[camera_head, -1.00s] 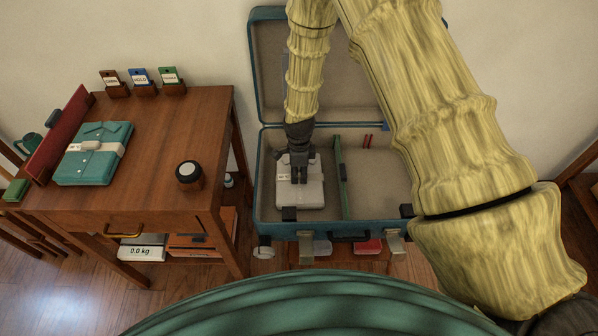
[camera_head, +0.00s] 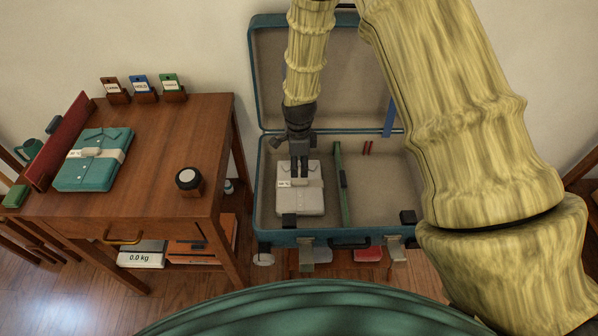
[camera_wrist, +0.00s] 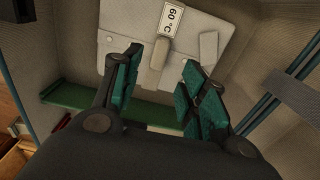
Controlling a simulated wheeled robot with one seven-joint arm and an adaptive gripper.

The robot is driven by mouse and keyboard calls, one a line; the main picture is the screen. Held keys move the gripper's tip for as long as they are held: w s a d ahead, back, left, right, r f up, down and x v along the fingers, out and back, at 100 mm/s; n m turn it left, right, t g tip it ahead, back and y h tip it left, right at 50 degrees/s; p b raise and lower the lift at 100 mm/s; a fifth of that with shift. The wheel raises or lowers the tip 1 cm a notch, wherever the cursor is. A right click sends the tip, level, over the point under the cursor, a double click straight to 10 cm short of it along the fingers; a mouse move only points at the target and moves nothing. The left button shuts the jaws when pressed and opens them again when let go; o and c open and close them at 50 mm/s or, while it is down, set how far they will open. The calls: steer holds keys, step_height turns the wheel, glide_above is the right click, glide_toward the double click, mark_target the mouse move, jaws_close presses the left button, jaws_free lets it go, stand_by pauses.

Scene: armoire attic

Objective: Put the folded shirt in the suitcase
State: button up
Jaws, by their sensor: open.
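A folded white shirt (camera_head: 301,190) with a paper band lies flat in the left compartment of the open blue suitcase (camera_head: 290,236). In the wrist view the shirt (camera_wrist: 120,45) shows its band tag reading "60 °C". My gripper (camera_head: 299,172) is over the shirt's far part; its two green-padded fingers (camera_wrist: 155,85) stand apart with nothing between them. A folded teal shirt (camera_head: 88,175) with a band lies on the wooden table at left.
A green divider (camera_head: 342,185) splits the suitcase; the right compartment looks mostly empty. The wooden table (camera_head: 165,140) holds a dark round-topped object (camera_head: 189,181), a red board (camera_head: 60,142) and several tag holders at the back. A scale (camera_head: 141,256) reading 0.0 kg is below.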

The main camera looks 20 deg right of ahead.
steer(key=shift+r, duration=2.2)
